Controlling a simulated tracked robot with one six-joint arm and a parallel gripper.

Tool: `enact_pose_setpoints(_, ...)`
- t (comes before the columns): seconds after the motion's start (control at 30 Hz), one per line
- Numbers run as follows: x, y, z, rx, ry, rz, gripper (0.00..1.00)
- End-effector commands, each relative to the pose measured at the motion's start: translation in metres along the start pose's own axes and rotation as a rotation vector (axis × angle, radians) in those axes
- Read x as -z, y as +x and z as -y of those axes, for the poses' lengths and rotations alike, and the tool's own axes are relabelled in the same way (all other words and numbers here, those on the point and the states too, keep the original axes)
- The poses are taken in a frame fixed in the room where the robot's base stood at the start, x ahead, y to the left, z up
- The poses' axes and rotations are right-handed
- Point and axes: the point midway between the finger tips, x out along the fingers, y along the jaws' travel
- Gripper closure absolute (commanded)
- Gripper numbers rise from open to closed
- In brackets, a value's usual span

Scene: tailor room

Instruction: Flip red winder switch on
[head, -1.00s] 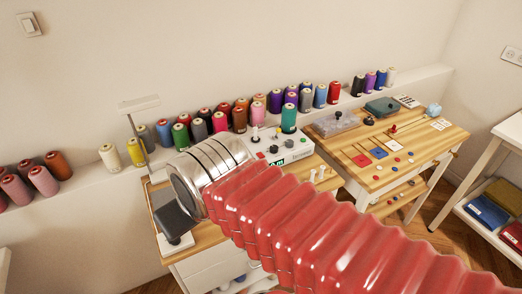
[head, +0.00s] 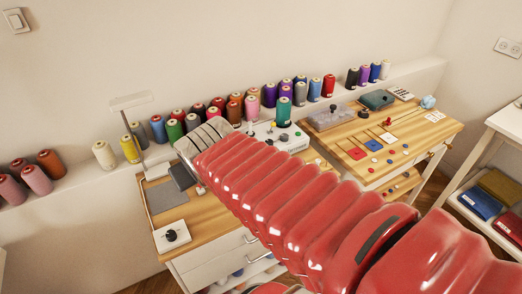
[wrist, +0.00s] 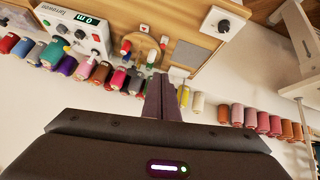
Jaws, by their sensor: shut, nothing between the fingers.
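The white winder (head: 283,136) stands on the left wooden table in the head view, partly behind my arm. In the wrist view the winder (wrist: 80,30) is at the upper left, upside down, with a lit green display and several small knobs or buttons. A small red piece (wrist: 144,28) shows on the table beside it; I cannot tell whether this or a part on the winder is the red switch. My gripper (wrist: 160,80) is shut and empty, its dark fingers together, apart from the winder. In the head view my arm hides most of the gripper.
A white box with a black knob (head: 172,236) and a grey mat (head: 167,197) lie on the table's left part. A lamp post (head: 131,132) stands behind them. Several thread spools line the wall ledge. Another wooden table (head: 405,140) with small parts stands at the right.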

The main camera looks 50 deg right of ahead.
Motion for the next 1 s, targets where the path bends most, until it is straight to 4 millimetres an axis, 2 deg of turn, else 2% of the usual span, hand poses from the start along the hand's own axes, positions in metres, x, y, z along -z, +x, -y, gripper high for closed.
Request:
enact_pose_setpoints(0.03, 0.005, 0.013, -0.018, -0.036, 0.015, -0.016, 1.0)
enact_pose_setpoints(0.2, 0.023, 0.046, -0.072, -0.128, 0.035, -0.098, 1.0)
enact_pose_setpoints(0.47, 0.031, 0.089, -0.143, -0.196, 0.044, -0.214, 1.0)
enact_pose_setpoints(0.7, 0.016, 0.122, -0.194, -0.183, 0.057, -0.309, 1.0)
enact_pose_setpoints(1.0, -0.022, 0.146, -0.231, -0.078, 0.117, -0.434, 1.0)
